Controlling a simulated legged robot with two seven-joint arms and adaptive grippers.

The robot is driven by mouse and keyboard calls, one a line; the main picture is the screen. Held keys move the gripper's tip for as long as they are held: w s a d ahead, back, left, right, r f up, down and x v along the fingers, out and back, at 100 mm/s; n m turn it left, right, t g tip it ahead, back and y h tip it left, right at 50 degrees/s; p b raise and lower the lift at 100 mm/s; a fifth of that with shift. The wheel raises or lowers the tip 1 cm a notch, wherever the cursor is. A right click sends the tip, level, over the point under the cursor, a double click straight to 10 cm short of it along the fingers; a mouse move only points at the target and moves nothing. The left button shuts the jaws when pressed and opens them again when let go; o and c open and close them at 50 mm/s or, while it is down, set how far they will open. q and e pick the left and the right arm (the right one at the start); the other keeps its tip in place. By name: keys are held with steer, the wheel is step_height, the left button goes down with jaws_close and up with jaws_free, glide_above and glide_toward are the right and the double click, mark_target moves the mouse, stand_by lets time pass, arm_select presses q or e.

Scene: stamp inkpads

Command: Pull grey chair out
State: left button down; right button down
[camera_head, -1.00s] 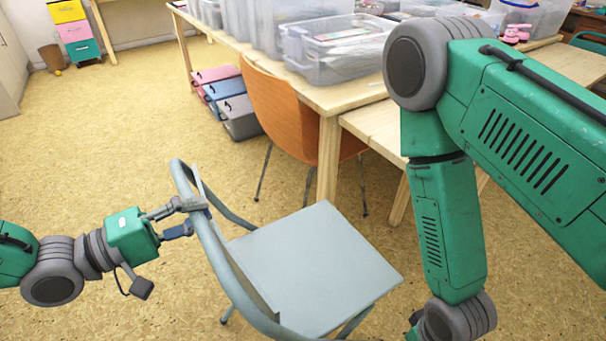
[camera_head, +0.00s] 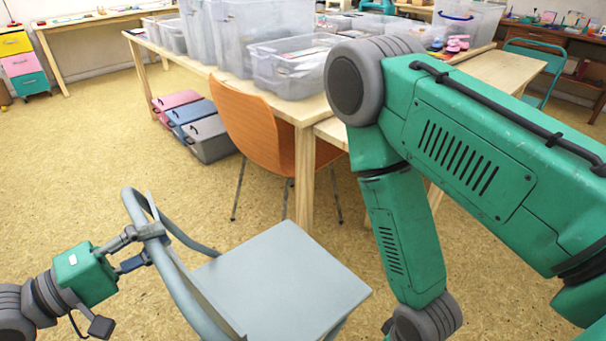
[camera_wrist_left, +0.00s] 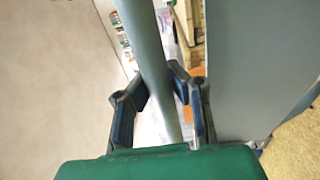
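The grey chair (camera_head: 282,285) stands in the lower middle of the head view, with a flat pale seat and a curved tubular backrest frame. My left gripper (camera_head: 148,246) is at the backrest frame on its left side. In the left wrist view the grey tube (camera_wrist_left: 160,85) runs between the two dark fingers of my left gripper (camera_wrist_left: 161,88), which close on it from both sides. The chair's legs are mostly hidden or out of the picture. My right arm hangs at the right; its gripper is below the picture edge.
A wooden table (camera_head: 306,112) with clear plastic bins (camera_head: 292,68) stands behind the grey chair. An orange chair (camera_head: 250,122) is tucked against it. Pink, blue and grey boxes (camera_head: 208,138) sit on the floor under the table. The floor at the left is clear.

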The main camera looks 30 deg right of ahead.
arm_select(q)
steer(key=shift+s+d+f+b, duration=0.15)
steer(key=shift+s+f+b, duration=0.1)
steer(key=shift+f, duration=0.35)
steer(key=shift+s+d+f+b, duration=0.15)
steer(key=shift+f+b, duration=0.1)
steer(key=shift+f, duration=0.35)
steer(key=shift+w+a+f, duration=0.2)
steer(key=shift+w+f, duration=0.05)
steer(key=shift+f, duration=0.2)
steer(key=shift+a+r, duration=0.15)
steer(key=shift+a, duration=0.15)
steer(key=c, duration=1.3)
jaws_free()
steer(key=shift+d, duration=0.2)
